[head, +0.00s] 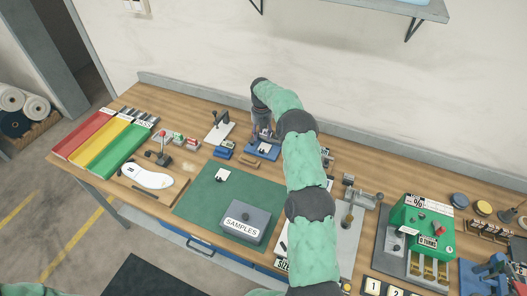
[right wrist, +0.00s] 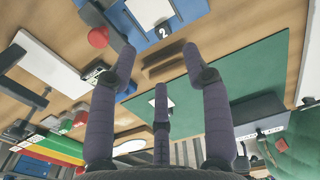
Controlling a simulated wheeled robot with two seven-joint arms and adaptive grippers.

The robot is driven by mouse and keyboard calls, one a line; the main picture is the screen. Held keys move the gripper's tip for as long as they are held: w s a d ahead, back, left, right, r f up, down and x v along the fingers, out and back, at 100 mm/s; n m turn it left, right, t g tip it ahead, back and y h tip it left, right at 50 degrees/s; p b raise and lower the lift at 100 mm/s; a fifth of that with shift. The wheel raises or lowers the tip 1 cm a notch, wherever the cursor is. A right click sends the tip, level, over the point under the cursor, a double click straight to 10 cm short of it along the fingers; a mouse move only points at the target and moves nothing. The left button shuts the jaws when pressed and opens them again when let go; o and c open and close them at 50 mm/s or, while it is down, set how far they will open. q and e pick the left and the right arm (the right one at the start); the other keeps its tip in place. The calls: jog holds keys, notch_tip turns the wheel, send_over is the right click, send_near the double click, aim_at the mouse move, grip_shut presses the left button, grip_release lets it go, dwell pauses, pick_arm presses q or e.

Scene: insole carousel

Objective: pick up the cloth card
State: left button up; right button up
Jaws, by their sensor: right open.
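A small white card (head: 222,175) with a dark mark lies on the green mat (head: 190,205); I take it for the cloth card, though its material is too small to tell. In the right wrist view a pale piece on the mat, partly hidden by a finger, looks like this card (right wrist: 153,102). My right gripper (head: 262,134) is over the blue fixture (head: 264,153) at the back, to the right of and behind the card. Its fingers (right wrist: 159,62) are spread with nothing between them. My left gripper is out of view.
A grey SAMPLES box (head: 245,222) stands on the mat's front right. A brown block (head: 248,161) lies behind the mat. A white insole (head: 148,176) and red, yellow and green trays (head: 118,150) are at left. A green machine (head: 420,222) stands at right.

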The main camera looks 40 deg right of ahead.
send_over(262, 150)
jog(key=f, duration=0.4)
jog(key=shift+w+d+f, duration=0.15)
jog(key=shift+w+d, duration=0.05)
jog(key=shift+w, duration=0.05)
jog(key=f, duration=0.5)
jog(key=shift+s+a, duration=0.15)
jog(key=shift+a, duration=0.05)
grip_shut()
